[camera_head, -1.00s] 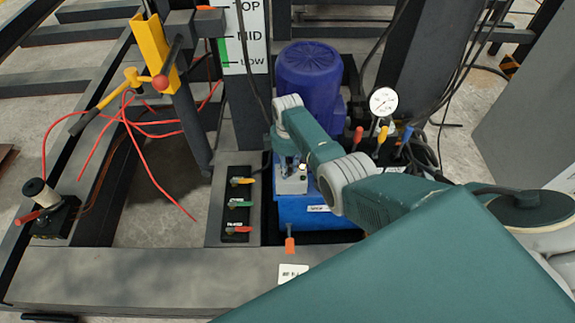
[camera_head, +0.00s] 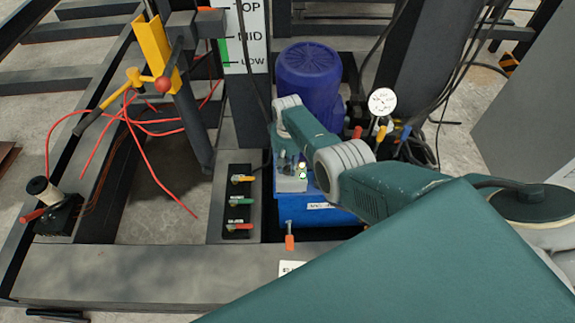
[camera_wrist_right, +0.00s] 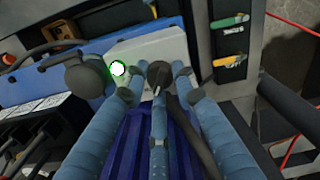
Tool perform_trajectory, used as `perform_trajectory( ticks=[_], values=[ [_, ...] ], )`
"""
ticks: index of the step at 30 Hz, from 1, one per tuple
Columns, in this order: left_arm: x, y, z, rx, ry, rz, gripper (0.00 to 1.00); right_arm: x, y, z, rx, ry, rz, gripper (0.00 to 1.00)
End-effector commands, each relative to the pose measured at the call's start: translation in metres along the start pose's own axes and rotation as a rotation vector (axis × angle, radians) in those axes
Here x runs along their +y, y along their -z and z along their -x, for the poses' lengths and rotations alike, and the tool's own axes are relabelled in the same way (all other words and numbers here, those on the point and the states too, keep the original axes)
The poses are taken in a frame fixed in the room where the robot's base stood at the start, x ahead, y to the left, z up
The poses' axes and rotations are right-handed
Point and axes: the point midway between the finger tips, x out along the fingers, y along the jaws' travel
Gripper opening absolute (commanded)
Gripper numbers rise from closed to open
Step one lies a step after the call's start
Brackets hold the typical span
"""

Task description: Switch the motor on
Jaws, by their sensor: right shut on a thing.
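The blue-purple motor (camera_head: 308,68) stands upright behind a blue tank (camera_head: 310,214). A light grey switch box (camera_head: 291,184) sits on the tank's front left and also shows in the right wrist view (camera_wrist_right: 150,48). A round lamp on it (camera_head: 303,170) glows white and green; the wrist view shows the same glowing lamp (camera_wrist_right: 118,68). My right gripper (camera_head: 284,160) is at the box. In the wrist view its blue fingers (camera_wrist_right: 160,88) close around a small dark switch knob (camera_wrist_right: 158,71), partly hidden by the fingertips. My left gripper is not in view.
A panel with yellow, green and red valve levers (camera_head: 238,201) stands left of the tank. A pressure gauge (camera_head: 382,101) and coloured levers are on the right. A yellow lever post (camera_head: 155,55) and red hoses are at left. A dark frame beam (camera_head: 150,275) crosses the front.

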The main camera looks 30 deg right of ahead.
Motion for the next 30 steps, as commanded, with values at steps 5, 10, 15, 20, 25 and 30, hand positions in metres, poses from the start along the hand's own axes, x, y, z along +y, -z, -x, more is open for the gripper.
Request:
perform_trajectory(
  ticks=[5,10,15,20,25,30],
  values=[
    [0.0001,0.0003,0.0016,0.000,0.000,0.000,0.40,0.0000,0.0008,0.0009,0.002,0.000,-0.117,0.01],
    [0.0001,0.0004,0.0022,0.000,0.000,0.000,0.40,0.0002,0.0009,0.0008,0.002,0.000,-0.194,0.01],
    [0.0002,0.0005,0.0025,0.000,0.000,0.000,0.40,0.0003,0.0008,0.0006,0.002,0.000,-0.238,0.01],
    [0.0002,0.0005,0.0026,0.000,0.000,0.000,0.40,0.0004,0.0008,0.0005,0.002,0.000,-0.253,0.01],
    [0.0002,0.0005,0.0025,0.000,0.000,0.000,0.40,0.0004,0.0008,0.0004,0.002,0.000,-0.256,0.01],
    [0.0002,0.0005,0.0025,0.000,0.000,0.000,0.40,0.0005,0.0007,0.0004,0.002,0.000,-0.256,0.01]
  ],
)
